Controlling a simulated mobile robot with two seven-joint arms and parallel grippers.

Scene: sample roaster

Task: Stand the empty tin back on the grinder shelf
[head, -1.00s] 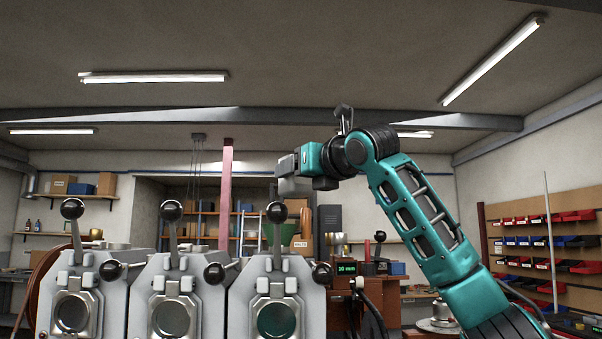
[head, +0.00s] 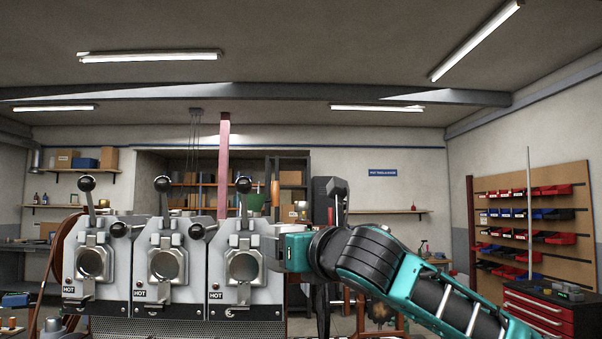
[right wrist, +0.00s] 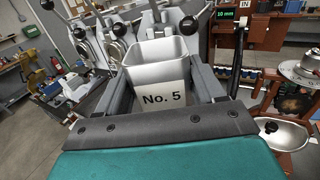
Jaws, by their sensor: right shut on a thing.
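A grey, square, open-topped tin (right wrist: 160,72) marked "No. 5" sits between the fingers of my right gripper (right wrist: 158,84) in the right wrist view. The gripper is shut on it. The part of the tin's inside that shows looks empty. In the head view my right arm comes in from the right, with its wrist beside the rightmost roaster unit (head: 243,264). The fingers and the tin cannot be made out there. I cannot pick out the grinder shelf for certain in either view. My left gripper is not in view.
Three grey roaster units with "HOT" labels and black-knobbed levers (head: 244,186) stand left of my wrist. A metal bowl (right wrist: 283,133) and a red cabinet with a green display (right wrist: 222,14) are on the right. A wall shelf (head: 400,211) is at the back.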

